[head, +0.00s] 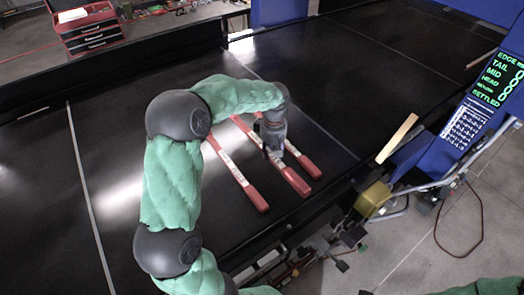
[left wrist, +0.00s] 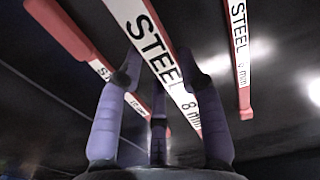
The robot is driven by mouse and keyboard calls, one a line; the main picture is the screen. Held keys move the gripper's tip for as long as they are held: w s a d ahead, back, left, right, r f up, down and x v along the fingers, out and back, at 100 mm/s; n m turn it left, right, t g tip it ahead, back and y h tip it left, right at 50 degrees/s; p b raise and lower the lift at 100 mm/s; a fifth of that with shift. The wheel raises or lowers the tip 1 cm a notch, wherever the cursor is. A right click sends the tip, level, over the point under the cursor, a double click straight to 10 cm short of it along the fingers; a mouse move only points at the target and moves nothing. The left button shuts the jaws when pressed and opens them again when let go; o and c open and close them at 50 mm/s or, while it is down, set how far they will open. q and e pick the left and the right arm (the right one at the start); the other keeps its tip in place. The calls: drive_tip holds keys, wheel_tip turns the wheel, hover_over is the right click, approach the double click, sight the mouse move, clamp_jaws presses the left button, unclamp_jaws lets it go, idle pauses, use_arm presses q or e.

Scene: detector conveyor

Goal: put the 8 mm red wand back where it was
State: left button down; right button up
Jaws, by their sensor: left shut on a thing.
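The 8 mm red wand (left wrist: 165,55), with a white face reading STEEL 8 mm, runs between my left gripper's fingers (left wrist: 160,75) in the left wrist view. My left gripper (head: 268,152) is shut on it over the black belt. In the head view it appears to be the middle of three wands (head: 297,182), partly hidden by the gripper. I cannot tell whether it touches the belt. One red wand (head: 233,172) lies to its left and another (head: 307,164) close on its right. My right gripper is not in view.
The black conveyor belt (head: 130,130) is clear at left. A pale bar (head: 397,138) and a yellowish block (head: 372,198) are at the right, near a blue frame with a green-lettered screen (head: 497,78). A red toolbox (head: 88,30) stands beyond the far edge.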

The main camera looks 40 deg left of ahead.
use_arm(q)
drive_tip(key=p, duration=0.2)
hover_over(262, 160)
drive_tip(key=f, duration=0.6)
drive_tip(key=shift+d+f, duration=0.15)
drive_tip(key=shift+d, duration=0.1)
drive_tip(key=shift+w+a+f, duration=0.1)
drive_tip(key=shift+a+f, duration=0.3)
drive_tip(key=shift+f, duration=0.05)
drive_tip(key=f+p, duration=0.2)
drive_tip(key=shift+a+f, duration=0.2)
drive_tip(key=shift+f, duration=0.35)
drive_tip(key=shift+d+f+b, duration=0.15)
drive_tip(key=shift+b, duration=0.15)
drive_tip(key=c, duration=1)
unclamp_jaws()
drive_tip(key=shift+o, duration=1)
drive_tip(key=shift+d, duration=0.1)
